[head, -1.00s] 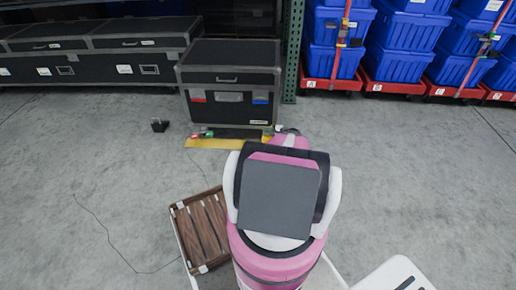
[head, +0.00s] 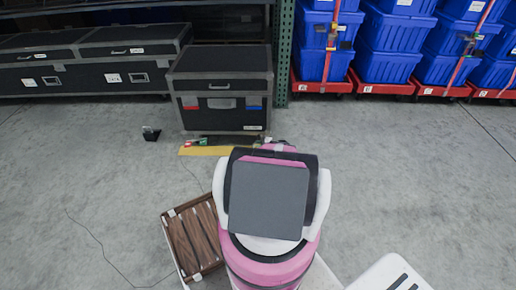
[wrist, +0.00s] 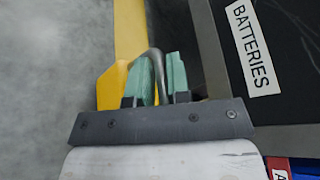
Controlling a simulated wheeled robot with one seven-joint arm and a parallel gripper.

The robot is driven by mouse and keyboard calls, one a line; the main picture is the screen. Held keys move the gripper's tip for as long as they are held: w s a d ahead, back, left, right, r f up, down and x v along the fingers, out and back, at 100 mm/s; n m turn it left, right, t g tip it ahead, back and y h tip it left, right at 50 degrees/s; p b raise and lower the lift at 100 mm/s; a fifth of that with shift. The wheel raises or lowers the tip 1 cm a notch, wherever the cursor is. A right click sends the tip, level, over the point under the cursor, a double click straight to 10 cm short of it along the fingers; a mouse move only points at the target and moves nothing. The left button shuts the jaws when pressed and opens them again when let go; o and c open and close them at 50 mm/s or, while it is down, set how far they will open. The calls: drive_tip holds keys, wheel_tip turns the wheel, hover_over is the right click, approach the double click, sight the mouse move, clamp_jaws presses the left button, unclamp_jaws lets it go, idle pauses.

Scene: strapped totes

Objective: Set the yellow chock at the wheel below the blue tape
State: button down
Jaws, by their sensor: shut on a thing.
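In the wrist view my gripper (wrist: 160,85) has its teal fingertips closed around a dark curved handle. The yellow chock (wrist: 111,87) shows beside the fingers at the left and appears to belong to that handle. The blue tape (head: 255,102) is on the front of a black case (head: 222,118), at its right; red tape (head: 190,103) is at its left. In the wrist view the case's dark face (wrist: 285,60), labelled BATTERIES, is close at the right of the fingers. The wheel below the blue tape is not visible.
Small red and green things (head: 196,142) lie at the case's lower left, by a yellow floor strip (head: 205,151). A black object (head: 151,133) stands left. A wooden crate (head: 195,238) is near me. Blue totes (head: 388,40) on red dollies stand right. Open floor lies right.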

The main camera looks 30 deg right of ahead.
wheel_tip(320, 180, down, 3)
drive_tip(key=shift+r, duration=0.2)
drive_tip(key=c, duration=1)
unclamp_jaws()
drive_tip(key=shift+c, duration=0.2)
drive_tip(key=shift+d, duration=0.1)
drive_tip(key=v, duration=1.2)
drive_tip(key=a+r+n+g, duration=0.5)
drive_tip(key=a+r, duration=0.5)
drive_tip(key=a, duration=0.5)
drive_tip(key=a+r+n+g, duration=0.45)
drive_tip(key=a+r, duration=0.55)
drive_tip(key=a, duration=0.5)
drive_tip(key=s+a+r+n+g+h, duration=0.1)
drive_tip(key=s+a+r+n+h, duration=0.3)
drive_tip(key=s+a+r, duration=0.3)
drive_tip(key=s+a+r+n+g+h, duration=0.1)
drive_tip(key=s+a+r+n+h, duration=0.3)
drive_tip(key=s+a+r, duration=0.4)
drive_tip(key=a+r+h, duration=0.1)
drive_tip(key=a+r, duration=0.5)
drive_tip(key=shift+a+g, duration=0.25)
drive_tip(key=shift+g, duration=0.1)
